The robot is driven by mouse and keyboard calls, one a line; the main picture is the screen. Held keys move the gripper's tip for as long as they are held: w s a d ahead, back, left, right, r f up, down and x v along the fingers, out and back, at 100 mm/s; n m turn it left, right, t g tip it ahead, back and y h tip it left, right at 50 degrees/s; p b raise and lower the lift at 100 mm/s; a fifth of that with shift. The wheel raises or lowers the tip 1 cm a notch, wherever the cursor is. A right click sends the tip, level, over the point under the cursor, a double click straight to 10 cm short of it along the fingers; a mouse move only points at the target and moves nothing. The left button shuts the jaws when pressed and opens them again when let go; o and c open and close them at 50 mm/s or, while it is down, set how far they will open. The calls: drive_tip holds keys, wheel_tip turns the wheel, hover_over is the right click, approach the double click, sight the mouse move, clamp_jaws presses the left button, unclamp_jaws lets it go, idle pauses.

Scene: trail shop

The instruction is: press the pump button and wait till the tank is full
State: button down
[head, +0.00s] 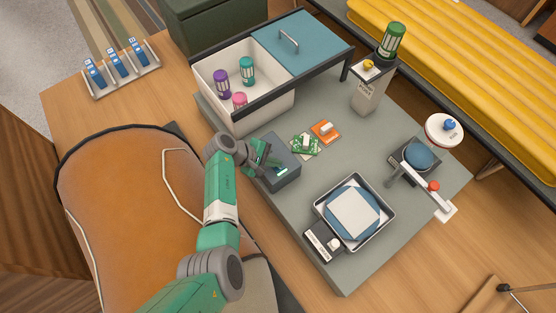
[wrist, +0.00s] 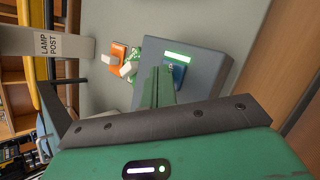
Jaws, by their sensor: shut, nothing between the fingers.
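A dark grey box (head: 284,175) stands on the grey mat, left of its middle. In the wrist view the same box (wrist: 207,66) bears a lit green bar (wrist: 177,56) and a blue patch (wrist: 177,75) with a small pale mark; I cannot tell whether this is the pump button. My gripper (head: 270,165) is over this box, shut and empty. Its fingertips (wrist: 160,72) appear beside the blue patch and hide part of the box's edge. I cannot tell whether they touch it. No clearly marked tank shows.
A white bin (head: 265,112) with several bottles stands behind. A metal tray (head: 382,230) and a red-knobbed device (head: 434,187) are at right.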

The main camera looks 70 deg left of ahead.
drive_tip(key=shift+r, duration=0.1)
drive_tip(key=shift+r+p, duration=0.75)
drive_tip(key=shift+p, duration=0.15)
drive_tip(key=shift+r, duration=0.1)
wheel_tip(320, 180, up, 5)
drive_tip(key=p, duration=0.5)
idle(0.3)
